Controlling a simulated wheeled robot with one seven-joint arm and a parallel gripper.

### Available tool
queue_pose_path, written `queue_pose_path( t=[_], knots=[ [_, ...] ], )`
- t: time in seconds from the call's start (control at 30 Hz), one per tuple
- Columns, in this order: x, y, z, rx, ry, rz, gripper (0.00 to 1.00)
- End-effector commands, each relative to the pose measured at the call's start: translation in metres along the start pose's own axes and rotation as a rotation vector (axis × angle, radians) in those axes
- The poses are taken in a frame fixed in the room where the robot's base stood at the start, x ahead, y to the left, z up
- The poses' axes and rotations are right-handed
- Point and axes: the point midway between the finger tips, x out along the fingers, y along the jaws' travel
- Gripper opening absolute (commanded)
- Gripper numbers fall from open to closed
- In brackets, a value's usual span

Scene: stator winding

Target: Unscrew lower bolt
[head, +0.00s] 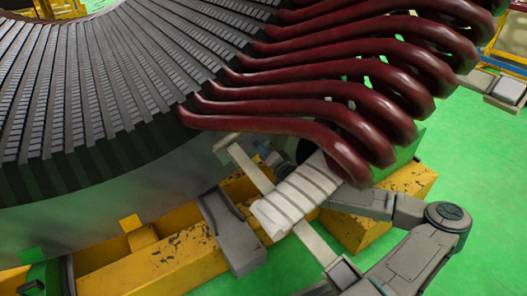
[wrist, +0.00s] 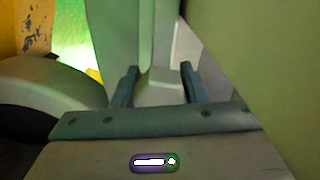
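No lower bolt can be made out for certain in either view. In the head view a pale ribbed block (head: 290,203) on a flat light bar sits below the red coil ends, at the stator's lower edge. My arm reaches in from the lower right and passes behind this block, so my gripper is hidden there. In the wrist view my gripper (wrist: 159,72) shows two dark fingers standing apart. A pale grey piece (wrist: 160,88) shows between them. I cannot tell whether the fingers touch it. Pale green and grey surfaces stand close in front.
The dark slotted stator (head: 90,95) fills the left, with thick red coils (head: 340,110) overhanging my arm. A scratched yellow frame (head: 165,262) and a grey bracket (head: 232,235) lie below. Open green floor (head: 475,150) is at the right.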

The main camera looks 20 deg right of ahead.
Motion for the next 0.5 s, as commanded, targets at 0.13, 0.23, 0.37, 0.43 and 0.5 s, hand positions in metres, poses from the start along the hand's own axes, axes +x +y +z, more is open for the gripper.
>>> queue_pose_path(
  t=[0.13,0.23,0.37,0.43,0.5],
  knots=[
    [-0.0002,0.0,0.0002,-0.002,0.0,0.0,0.17],
    [-0.0001,0.0002,0.0002,-0.025,-0.001,0.001,0.18],
    [0.0,0.0003,0.0,-0.095,-0.001,0.001,0.18],
    [0.0,0.0005,0.0,-0.129,-0.001,0.001,0.18],
    [0.0,0.0009,0.0001,-0.141,-0.001,0.0,0.18]
  ],
)
